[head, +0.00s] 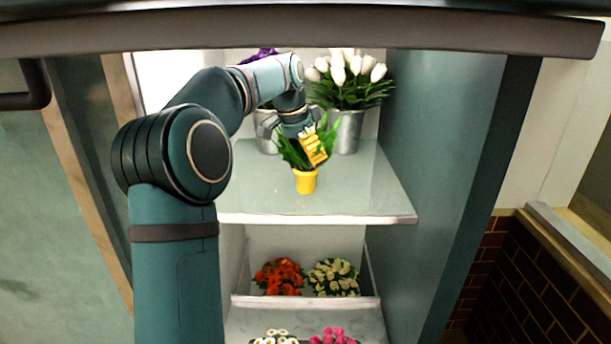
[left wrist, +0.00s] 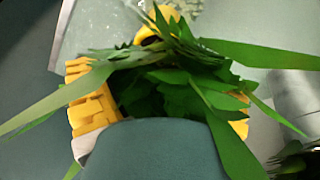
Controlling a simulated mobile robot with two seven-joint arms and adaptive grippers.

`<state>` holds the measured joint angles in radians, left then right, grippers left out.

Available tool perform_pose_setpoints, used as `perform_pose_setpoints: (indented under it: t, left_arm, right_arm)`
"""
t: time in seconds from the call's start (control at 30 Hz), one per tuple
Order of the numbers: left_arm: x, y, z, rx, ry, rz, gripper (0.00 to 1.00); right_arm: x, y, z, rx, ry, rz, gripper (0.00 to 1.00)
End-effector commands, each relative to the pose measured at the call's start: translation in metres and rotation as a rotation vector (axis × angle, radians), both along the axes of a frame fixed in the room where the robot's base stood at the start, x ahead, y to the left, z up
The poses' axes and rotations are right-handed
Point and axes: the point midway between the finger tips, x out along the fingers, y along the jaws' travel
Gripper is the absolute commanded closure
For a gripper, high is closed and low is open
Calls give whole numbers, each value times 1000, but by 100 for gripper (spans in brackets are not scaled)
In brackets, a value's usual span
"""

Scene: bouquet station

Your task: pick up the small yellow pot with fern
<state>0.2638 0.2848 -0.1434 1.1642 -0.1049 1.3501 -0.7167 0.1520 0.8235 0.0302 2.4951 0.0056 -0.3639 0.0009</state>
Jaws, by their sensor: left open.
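The small yellow pot with fern (head: 306,183) stands upright on the upper glass shelf (head: 370,195) in the head view. Its long green leaves spread above it. My left gripper (head: 313,149) is over the pot from above and behind, among the leaves, with its yellow ribbed finger pads apart. In the left wrist view the fern's leaves (left wrist: 180,85) fill the space between the pads and partly hide them. A bit of the yellow pot (left wrist: 149,37) shows past the leaves. The gripper is open and does not hold the pot. My right gripper is not in view.
Behind the gripper, a metal bucket of white tulips (head: 346,130) stands on the same shelf, with another metal bucket (head: 266,130) to its left. Below, red flowers (head: 280,277) and cream flowers (head: 334,277) sit on a lower shelf. A cabinet side wall (head: 440,150) bounds the right.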

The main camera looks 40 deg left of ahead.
Motion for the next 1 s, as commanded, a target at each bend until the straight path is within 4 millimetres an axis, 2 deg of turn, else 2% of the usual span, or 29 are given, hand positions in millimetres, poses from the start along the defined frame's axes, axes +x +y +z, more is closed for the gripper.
perform_pose_setpoints:
  t: [0.1, 0.33, 0.37, 0.4, 0.57, 1.0]
  left_arm:
    - [2, -1, -8, 0, 0, 0, 9]
    - [2, -1, -8, 0, 0, 0, 9]
    - [2, -1, -8, 0, 0, 0, 18]
    - [2, -1, -8, 0, -1, 0, 32]
    - [2, -1, -8, 0, -1, 0, 88]
    - [2, -1, -4, 1, -4, 1, 89]
  right_arm:
    - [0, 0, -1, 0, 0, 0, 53]
    - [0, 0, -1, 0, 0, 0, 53]
    - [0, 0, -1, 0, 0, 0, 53]
    - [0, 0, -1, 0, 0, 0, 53]
    - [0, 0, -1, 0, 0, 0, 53]
    - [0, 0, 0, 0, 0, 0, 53]
